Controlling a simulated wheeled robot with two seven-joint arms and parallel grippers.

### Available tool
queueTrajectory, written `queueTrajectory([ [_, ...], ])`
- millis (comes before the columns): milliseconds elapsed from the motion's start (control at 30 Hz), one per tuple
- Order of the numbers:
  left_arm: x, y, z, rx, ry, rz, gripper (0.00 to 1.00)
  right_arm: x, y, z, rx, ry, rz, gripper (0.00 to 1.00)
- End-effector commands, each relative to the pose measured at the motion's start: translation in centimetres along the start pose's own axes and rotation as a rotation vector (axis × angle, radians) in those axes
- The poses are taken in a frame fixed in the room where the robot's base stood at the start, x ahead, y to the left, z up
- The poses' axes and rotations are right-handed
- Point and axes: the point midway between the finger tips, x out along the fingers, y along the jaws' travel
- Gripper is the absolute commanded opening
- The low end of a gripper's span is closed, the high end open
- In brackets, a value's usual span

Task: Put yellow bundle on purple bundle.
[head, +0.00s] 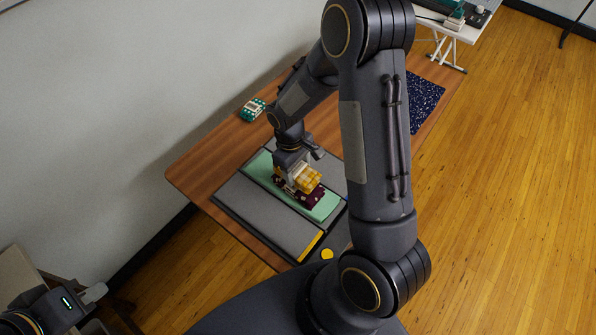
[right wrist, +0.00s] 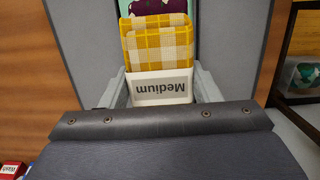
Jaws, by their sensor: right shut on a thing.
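The yellow bundle (head: 308,179) is a folded yellow-and-white checked cloth with a white band reading "Medium", clear in the right wrist view (right wrist: 158,45). My right gripper (head: 289,175) is shut on it at the band, one finger on each side (right wrist: 162,90). The purple bundle (head: 314,199) is dark purple and lies on a green strip, partly hidden by the yellow bundle. Its edge shows beyond the yellow one in the right wrist view (right wrist: 158,6). I cannot tell whether the two bundles touch. My left gripper (head: 94,293) is at the lower left, away from the table.
The green strip (head: 259,168) runs between grey panels (head: 250,210) on the wooden table (head: 205,170). A teal-and-white bundle (head: 252,109) lies at the back left. A dark speckled mat (head: 425,100) is at the right, partly behind my arm.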

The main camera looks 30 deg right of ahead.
Motion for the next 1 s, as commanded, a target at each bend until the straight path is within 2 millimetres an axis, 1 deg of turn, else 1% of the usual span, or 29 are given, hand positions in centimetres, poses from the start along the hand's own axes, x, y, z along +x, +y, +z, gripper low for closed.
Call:
queueTrajectory([
  [33, -0.1, 0.0, -0.1, 0.000, 0.000, 0.000, 0.00, 0.9, 0.1, 0.0, 0.002, -0.006, -0.001, 0.32],
  [100, -0.1, 0.1, -0.1, 0.000, 0.000, 0.000, 0.00, 1.7, 0.1, -0.1, 0.002, -0.004, 0.000, 0.32],
  [167, -0.2, 0.1, -0.1, 0.000, 0.000, 0.000, 0.00, 2.1, 0.1, -0.1, 0.002, -0.004, 0.000, 0.32],
  [433, -0.1, 0.0, -0.1, 0.000, 0.000, 0.000, 0.00, 2.3, 0.1, -0.2, 0.002, -0.001, 0.000, 0.32],
  [533, 0.2, -0.1, 0.1, 0.000, 0.000, 0.000, 0.00, 2.7, 0.1, -0.3, 0.002, -0.001, 0.000, 0.32],
  [567, 0.1, 0.0, 0.1, 0.000, 0.000, 0.000, 0.00, 2.5, 0.1, -0.3, 0.002, -0.001, 0.000, 0.60],
  [700, 0.1, 0.0, 0.0, 0.000, 0.000, 0.000, 0.00, 2.5, 0.1, -0.2, 0.002, -0.001, 0.000, 0.78],
  [1000, -0.1, 0.1, -0.1, 0.000, 0.000, 0.000, 0.00, 2.2, 0.1, -0.2, 0.002, -0.001, 0.000, 0.78],
])
